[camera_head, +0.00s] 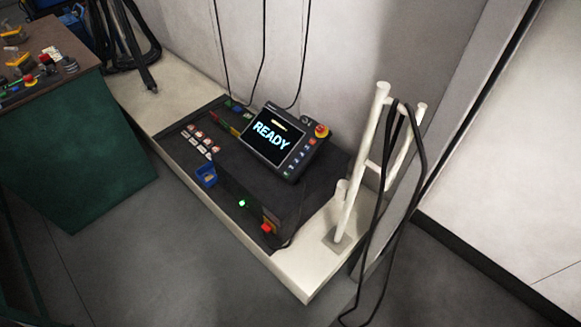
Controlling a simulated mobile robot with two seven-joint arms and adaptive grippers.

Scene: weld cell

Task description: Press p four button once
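A dark control panel (321,195) lies on a pale ledge. A tilted teach pendant (262,157) on it has a screen (272,138) reading READY. A column of small coloured buttons (299,155) runs down the pendant's right side, with a red knob on a yellow base (321,131) at its top right corner. A group of small pale labelled keys (200,139) sits on the panel's left part. The markings are too small to read, so I cannot tell which button is p four. Neither of my grippers is in view.
A blue bin (206,175), a lit green lamp (242,203) and a red button (266,228) are along the panel's front. A white post rack (352,190) with black cables stands at right. A green bench (75,150) is at left; the floor between is clear.

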